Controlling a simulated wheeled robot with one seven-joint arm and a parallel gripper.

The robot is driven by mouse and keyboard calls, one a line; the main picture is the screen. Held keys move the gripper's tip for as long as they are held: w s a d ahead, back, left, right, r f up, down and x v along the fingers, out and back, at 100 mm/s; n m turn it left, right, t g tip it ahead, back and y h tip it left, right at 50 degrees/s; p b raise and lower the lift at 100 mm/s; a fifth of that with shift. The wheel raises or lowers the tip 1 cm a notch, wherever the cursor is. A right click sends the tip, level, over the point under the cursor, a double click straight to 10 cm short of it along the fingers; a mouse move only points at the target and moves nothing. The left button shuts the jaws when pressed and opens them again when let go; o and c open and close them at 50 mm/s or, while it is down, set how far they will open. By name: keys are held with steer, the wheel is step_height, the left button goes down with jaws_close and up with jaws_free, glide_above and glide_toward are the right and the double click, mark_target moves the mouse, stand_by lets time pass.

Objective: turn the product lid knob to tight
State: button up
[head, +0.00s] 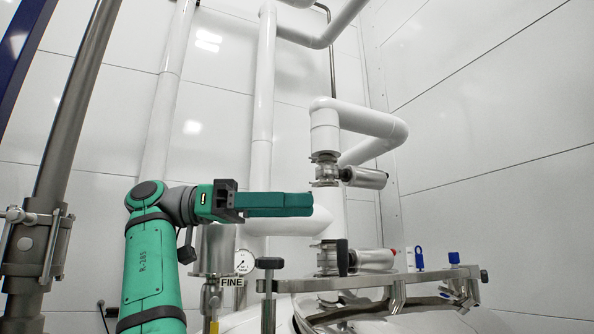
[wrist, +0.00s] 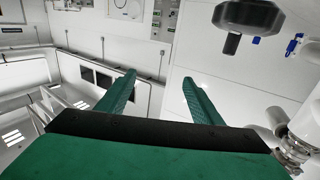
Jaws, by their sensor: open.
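My gripper (head: 308,204) reaches to the right above the tank in the head view, its fingers seen side-on. In the wrist view its two green fingers (wrist: 158,78) are spread apart with nothing between them. The head view shows a black knob (head: 269,263) on a post at the lid's left and another black knob (head: 342,257) by the valve. Both are below the fingers and apart from them. A large dark knob (wrist: 248,17) shows at the wrist view's upper right, clear of the fingers. I cannot tell which is the product lid knob, and no tight mark is readable.
The metal lid clamp bar (head: 390,280) crosses above the white tank. Blue fittings (head: 419,257) stand on its right. A pressure gauge (head: 243,261) and a FINE label (head: 232,282) are at left. White pipes (head: 262,120) rise behind my gripper.

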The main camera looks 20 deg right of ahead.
steer(key=s+a+r, duration=0.2)
steer(key=s+r, duration=0.1)
steer(key=s, duration=0.4)
steer(key=shift+s+a+r, duration=0.25)
steer(key=shift+s+a, duration=0.05)
steer(key=shift+s, duration=0.1)
